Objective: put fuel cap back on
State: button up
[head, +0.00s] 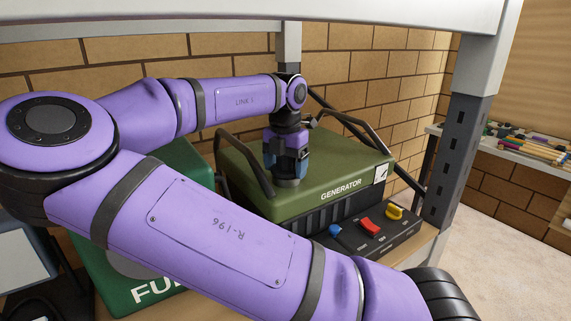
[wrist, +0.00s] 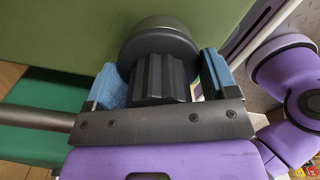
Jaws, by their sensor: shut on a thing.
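The green generator (head: 240,165) stands on a bench under a grey frame. My gripper (head: 286,166) points down over its top, between the two dark handles. In the wrist view its blue fingers (wrist: 163,85) are shut on the black ribbed fuel cap (wrist: 160,72). A wider dark round part (wrist: 158,28) shows beyond the ribs, close to the generator's green top. I cannot tell whether it is the cap's rim or the filler neck, nor whether the cap is seated. In the head view the fingers mostly hide the cap.
The generator's black front panel (head: 385,238) has blue, red and yellow controls. A green box marked "FU" (head: 110,285) stands left, partly behind my arm. Handles (head: 262,166) rise near my gripper. A grey post (head: 460,150) stands right, before a cluttered shelf (head: 510,160).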

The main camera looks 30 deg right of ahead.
jog(key=o, duration=0.8)
jog(key=shift+r, duration=0.15)
notch_tip(320, 180, up, 11)
jog(key=shift+f, duration=0.2)
